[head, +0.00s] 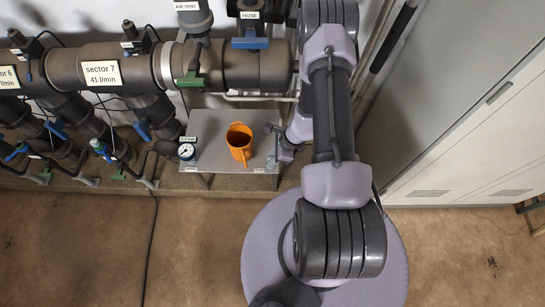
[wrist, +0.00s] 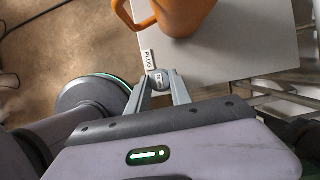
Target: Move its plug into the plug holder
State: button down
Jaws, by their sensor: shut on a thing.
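My gripper (wrist: 160,84) is shut on a small grey round piece with a pale marking, the plug (wrist: 158,77), by the edge of the grey shelf (wrist: 262,48). A white label reading PLUG (wrist: 149,60) shows just beyond the fingertips at the shelf edge. In the head view my gripper (head: 284,153) is at the shelf's right side, partly covered by my arm. A small pale, clear-looking piece (head: 271,162) sits near the shelf's front right corner; I cannot tell whether it is the plug holder.
An orange mug (head: 239,142) stands on the shelf, close beyond the fingertips in the wrist view (wrist: 178,14). A pressure gauge (head: 186,151) is at the shelf's left end. Pipes with valves run behind. A grey cabinet (head: 470,110) stands at right. The floor in front is clear.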

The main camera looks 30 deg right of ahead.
jog(key=c, duration=0.7)
grip_release()
jog(key=shift+c, duration=0.2)
jog(key=shift+r+p, duration=2.2)
jog(key=shift+r, duration=1.35)
jog(key=shift+f, duration=0.1)
